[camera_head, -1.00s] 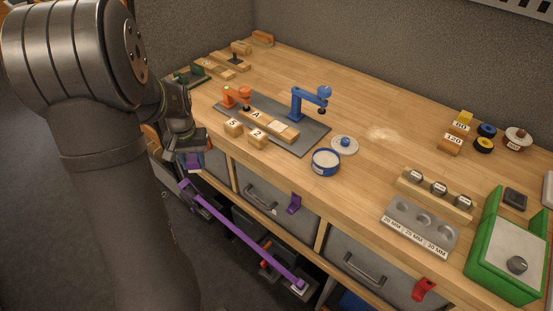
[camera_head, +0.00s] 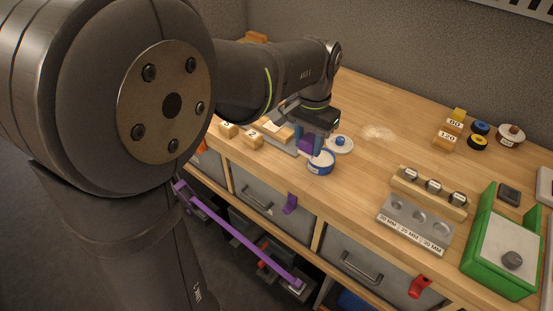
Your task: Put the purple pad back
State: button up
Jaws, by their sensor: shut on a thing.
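My gripper (camera_head: 312,135) is over the front part of the worktop, pointing down and shut on the purple pad (camera_head: 306,144). The pad shows as a small purple block low between the fingers. It is just behind and left of an open blue round tin (camera_head: 320,168), overlapping its rim in this view. I cannot tell whether pad and tin touch. The tin's pale lid with a blue knob (camera_head: 341,142) lies just right of the gripper. The blue stand seen earlier is hidden behind my arm.
Wooden blocks marked 2 (camera_head: 252,141) and another number lie left of the gripper. A purple strip (camera_head: 235,234) runs below. A grey weight tray (camera_head: 415,224) and green box (camera_head: 503,250) stand right.

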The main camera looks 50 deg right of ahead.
jog(key=w+f, duration=0.2)
jog(key=w, duration=0.1)
jog(key=w+f, duration=0.2)
jog(key=w, duration=0.2)
jog(key=w+d+f, duration=0.1)
jog(key=w+f, duration=0.1)
jog(key=w, duration=0.1)
jog(key=shift+w+d+f, duration=0.1)
jog(key=shift+w+f, duration=0.25)
jog(key=shift+w, duration=0.05)
jog(key=shift+f, duration=2)
jog(key=shift+f, duration=0.1)
jog(key=o, duration=1)
jog(key=shift+c, duration=0.2)
notch_tip(320, 180, up, 12)
jog(key=shift+f, duration=4.25)
